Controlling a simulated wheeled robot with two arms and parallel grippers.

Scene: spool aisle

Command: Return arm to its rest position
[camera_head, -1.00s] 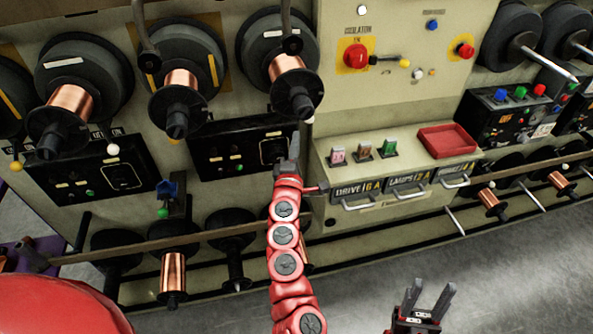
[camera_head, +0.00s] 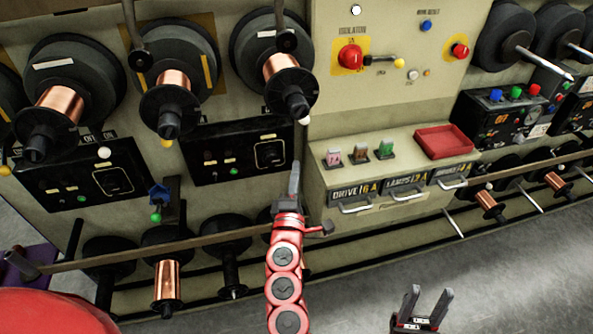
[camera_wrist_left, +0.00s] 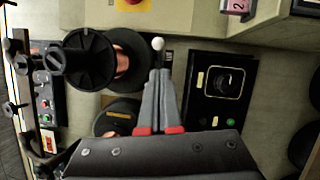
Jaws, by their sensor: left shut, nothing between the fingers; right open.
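My left arm (camera_head: 284,265) is red and reaches up from the bottom of the head view. Its left gripper (camera_head: 295,172) is shut and empty, pointing up at the machine front just right of a black switch panel (camera_head: 238,148). In the left wrist view its grey fingers (camera_wrist_left: 159,98) are together, pointing at a white ball knob (camera_wrist_left: 158,43); I cannot tell whether they touch it. My right gripper (camera_head: 429,301) is open and empty over the grey floor at the bottom right of the head view.
Copper spools (camera_head: 173,90) on black flanges line the upper left. A lower row of spools (camera_head: 167,280) sits behind a long rail (camera_head: 135,245). A ledge holds fuses and a red tray (camera_head: 444,142) above labelled drawers (camera_head: 403,188). Floor (camera_head: 500,260) at the lower right is clear.

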